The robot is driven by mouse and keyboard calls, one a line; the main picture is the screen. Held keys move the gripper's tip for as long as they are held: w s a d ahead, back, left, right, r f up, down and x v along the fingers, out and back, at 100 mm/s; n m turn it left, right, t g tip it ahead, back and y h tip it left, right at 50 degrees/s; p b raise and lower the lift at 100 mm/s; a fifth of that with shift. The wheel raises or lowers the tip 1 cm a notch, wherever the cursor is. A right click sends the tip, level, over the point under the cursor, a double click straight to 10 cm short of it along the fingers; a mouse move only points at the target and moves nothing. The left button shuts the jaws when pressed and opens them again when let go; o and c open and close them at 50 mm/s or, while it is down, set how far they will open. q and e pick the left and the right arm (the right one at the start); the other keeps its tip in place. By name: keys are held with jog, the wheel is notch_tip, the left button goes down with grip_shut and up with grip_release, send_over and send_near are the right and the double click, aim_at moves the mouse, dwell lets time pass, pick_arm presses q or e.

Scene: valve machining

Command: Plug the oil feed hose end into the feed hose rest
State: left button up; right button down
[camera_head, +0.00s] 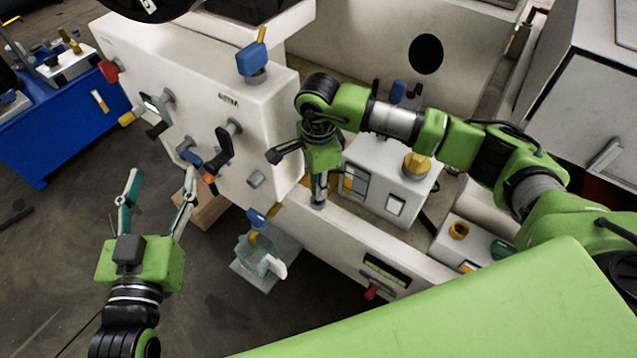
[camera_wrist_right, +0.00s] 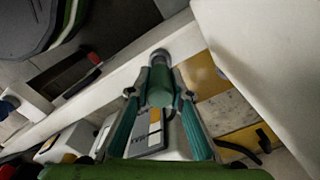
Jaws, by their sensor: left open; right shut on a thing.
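My right gripper (camera_head: 318,193) points down over the white machine rail and is shut on a green cylindrical piece, taken to be the oil feed hose end (camera_wrist_right: 160,88). A short grey round fitting, apparently the feed hose rest (camera_wrist_right: 160,57), lies just beyond the green piece on the rail. It also shows below the fingertips in the head view (camera_head: 317,204). The two line up and look close to touching; I cannot tell whether the hose end is inside. My left gripper (camera_head: 160,188) is open and empty, in front of the white headstock's lower left side.
The white headstock (camera_head: 225,100) carries several levers and knobs. A white box with a yellow knob (camera_head: 416,163) stands right of my right gripper. A blue cabinet (camera_head: 60,130) stands at left; the floor is open between.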

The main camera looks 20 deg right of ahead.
pick_arm(q)
jog(key=shift+r, duration=0.25)
dwell(0.4)
jog(key=shift+d+r, duration=0.1)
dwell(0.7)
jog(key=shift+r+t+h, duration=0.3)
jog(key=shift+r, duration=0.1)
jog(key=shift+d+r+t+b, duration=0.1)
jog(key=shift+r+t+b, duration=0.25)
jog(key=shift+r, duration=0.4)
pick_arm(e)
jog(key=shift+f, duration=0.2)
pick_arm(q)
jog(key=shift+r, duration=0.1)
